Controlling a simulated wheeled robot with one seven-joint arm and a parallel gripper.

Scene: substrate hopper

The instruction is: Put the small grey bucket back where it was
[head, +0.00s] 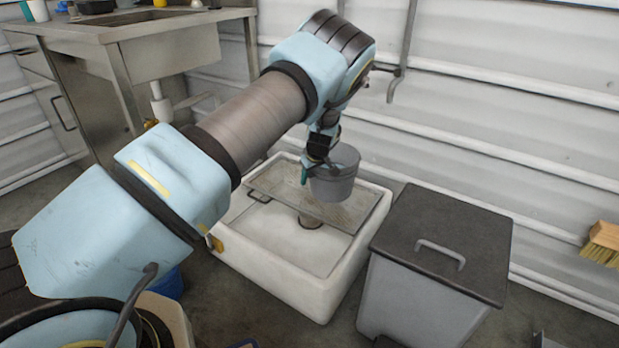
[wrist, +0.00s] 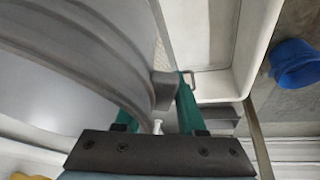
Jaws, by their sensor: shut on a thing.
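The small grey bucket (head: 335,178) hangs from my gripper (head: 311,172) above the white basin in the head view. It looks roughly upright. In the wrist view the bucket (wrist: 85,60) fills the upper left, and my gripper (wrist: 157,100) has its green fingers shut on a grey lug at the bucket's side. The bucket's inside is hidden in the head view.
The white basin (head: 285,285) stands on the floor with a clear lid or screen (head: 345,217) across its back part. A grey bin (head: 445,245) with a dark lid stands right of it. A steel sink bench (head: 150,55) is at left. A blue bucket (wrist: 292,63) shows in the wrist view.

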